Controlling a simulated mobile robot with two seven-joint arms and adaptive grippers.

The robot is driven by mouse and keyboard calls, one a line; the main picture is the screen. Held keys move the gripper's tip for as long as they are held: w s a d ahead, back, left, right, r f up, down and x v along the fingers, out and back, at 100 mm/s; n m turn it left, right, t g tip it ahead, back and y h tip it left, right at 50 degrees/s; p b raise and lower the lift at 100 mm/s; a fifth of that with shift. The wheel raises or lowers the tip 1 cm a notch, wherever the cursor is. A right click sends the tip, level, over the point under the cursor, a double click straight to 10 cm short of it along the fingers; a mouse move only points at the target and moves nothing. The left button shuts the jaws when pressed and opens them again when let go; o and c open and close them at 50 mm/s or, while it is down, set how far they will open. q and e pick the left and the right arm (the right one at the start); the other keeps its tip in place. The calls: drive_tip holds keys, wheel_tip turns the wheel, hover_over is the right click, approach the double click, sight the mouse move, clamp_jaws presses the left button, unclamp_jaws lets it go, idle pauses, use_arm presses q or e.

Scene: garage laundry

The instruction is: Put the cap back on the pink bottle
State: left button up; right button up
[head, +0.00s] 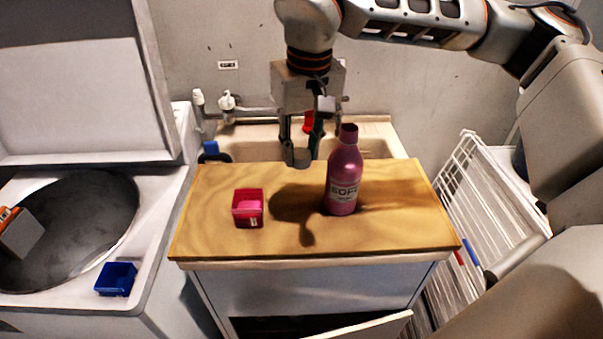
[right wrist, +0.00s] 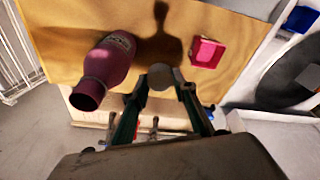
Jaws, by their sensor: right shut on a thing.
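The pink bottle (head: 343,180) stands upright on the wooden board, its dark neck uncapped at the top. In the right wrist view the bottle (right wrist: 108,66) shows on the left with its round mouth toward the camera. My right gripper (head: 299,149) is left of the bottle neck, above the board and apart from the bottle. It is shut on a small round grey piece, which looks like the cap (head: 298,158). The cap also shows between the fingertips in the right wrist view (right wrist: 163,77). My left gripper is not in view.
A small red box (head: 248,208) sits on the wooden board (head: 210,235), left of the bottle. A blue box (head: 116,279) is on the white machine at left. A sink (head: 265,147) lies behind the board, and a white rack (head: 485,200) stands at right.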

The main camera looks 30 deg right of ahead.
sight(301, 154)
wheel_tip(301, 154, up, 7)
drive_tip(key=shift+f+p, duration=0.2)
drive_tip(key=shift+p, duration=0.1)
